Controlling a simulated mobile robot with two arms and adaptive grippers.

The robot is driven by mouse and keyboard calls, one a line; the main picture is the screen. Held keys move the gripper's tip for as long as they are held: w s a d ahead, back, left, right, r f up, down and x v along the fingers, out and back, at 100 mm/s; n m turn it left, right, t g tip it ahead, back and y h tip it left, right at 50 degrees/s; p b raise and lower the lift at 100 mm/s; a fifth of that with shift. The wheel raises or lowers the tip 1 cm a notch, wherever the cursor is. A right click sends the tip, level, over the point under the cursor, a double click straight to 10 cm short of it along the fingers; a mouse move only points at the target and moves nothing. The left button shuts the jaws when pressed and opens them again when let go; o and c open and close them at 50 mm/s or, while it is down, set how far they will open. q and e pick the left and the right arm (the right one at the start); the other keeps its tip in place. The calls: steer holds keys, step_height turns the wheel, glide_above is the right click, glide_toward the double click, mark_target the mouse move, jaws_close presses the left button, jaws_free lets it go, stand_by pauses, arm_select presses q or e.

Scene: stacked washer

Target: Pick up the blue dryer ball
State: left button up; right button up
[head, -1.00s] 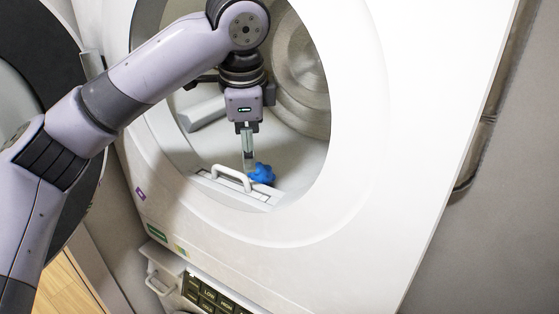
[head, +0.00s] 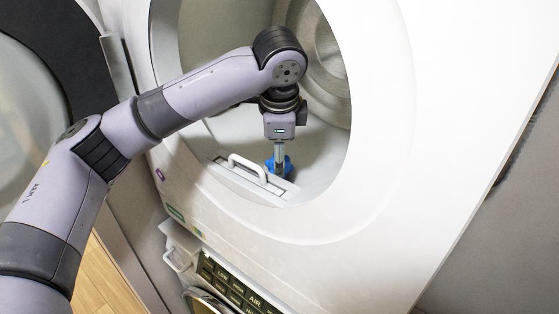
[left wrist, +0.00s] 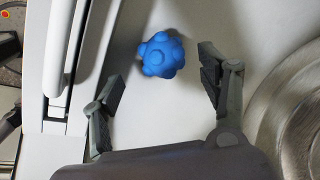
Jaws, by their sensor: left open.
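The blue dryer ball (head: 287,164), knobbly and bright, lies on the floor of the dryer drum just inside the opening. In the left wrist view the ball (left wrist: 162,55) lies ahead of and between the two finger lines, nearer the left finger, touching neither as far as I can see. My left gripper (head: 279,165) points down into the drum and partly covers the ball in the head view. In the left wrist view my left gripper (left wrist: 160,80) is open and empty, its fingers spread wide. My right gripper is in no view.
A white lint filter handle (head: 247,168) stands up at the drum's front lip, close to the left of the ball. The round dryer opening's white rim (head: 375,120) surrounds my arm. The open door (head: 45,90) is at the left. The washer's control panel (head: 235,290) is below.

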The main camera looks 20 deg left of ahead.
mark_target(270, 164)
arm_select(q)
steer(key=p+x, duration=0.1)
steer(key=x, duration=0.2)
steer(key=shift+w+f+p, duration=0.1)
steer(key=shift+w+p, duration=0.1)
steer(key=shift+p, duration=0.2)
steer(key=shift+w+a+f, duration=0.1)
steer(key=shift+w+f, duration=0.05)
steer(key=shift+f, duration=0.2)
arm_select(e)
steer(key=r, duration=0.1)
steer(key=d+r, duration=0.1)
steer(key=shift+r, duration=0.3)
arm_select(q)
steer(key=shift+c, duration=0.3)
steer(key=c, duration=1.1)
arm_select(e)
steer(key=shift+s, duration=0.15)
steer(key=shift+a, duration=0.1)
